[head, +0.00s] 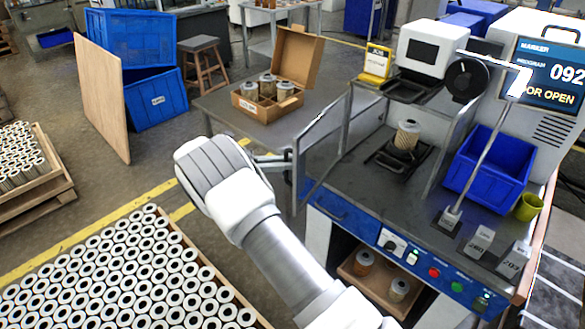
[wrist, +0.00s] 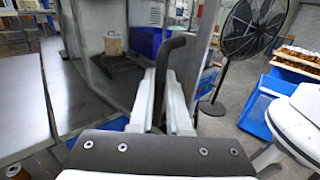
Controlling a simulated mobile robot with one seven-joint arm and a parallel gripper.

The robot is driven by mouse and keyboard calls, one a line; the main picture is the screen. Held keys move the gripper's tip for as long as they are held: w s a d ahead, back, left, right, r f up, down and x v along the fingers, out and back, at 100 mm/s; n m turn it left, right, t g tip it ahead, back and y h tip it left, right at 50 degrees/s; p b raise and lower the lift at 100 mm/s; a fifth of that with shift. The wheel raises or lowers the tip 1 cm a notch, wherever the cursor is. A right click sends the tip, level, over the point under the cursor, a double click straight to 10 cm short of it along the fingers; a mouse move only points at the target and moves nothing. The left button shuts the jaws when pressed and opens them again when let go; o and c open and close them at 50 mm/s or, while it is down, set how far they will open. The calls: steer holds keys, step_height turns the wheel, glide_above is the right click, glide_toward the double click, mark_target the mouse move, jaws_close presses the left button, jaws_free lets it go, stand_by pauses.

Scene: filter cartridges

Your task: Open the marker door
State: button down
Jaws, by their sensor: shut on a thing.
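The marker (head: 423,55) stands at the right of the head view, and its screen (head: 550,75) reads "092" with "OR OPEN" visible below. Its clear, grey-framed door (head: 325,128) stands swung out at the marker's left side. A filter cartridge (head: 407,136) stands upright on the dark holder inside. My gripper (head: 283,158) is at the door's outer edge. In the wrist view my gripper (wrist: 162,105) is shut on the black door handle (wrist: 173,47), which rises between the two pale fingers.
A grey table (head: 225,110) with an open carton (head: 262,108) of cartridges stands behind my gripper. A large tray of cartridges (head: 125,270) lies front left. A fan (wrist: 250,25) stands beyond the door.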

steer(key=shift+w+a, duration=0.2)
stand_by(0.3)
steer(key=c, duration=0.9)
jaws_free()
steer(key=shift+w+a, duration=0.1)
steer(key=shift+a, duration=3.7)
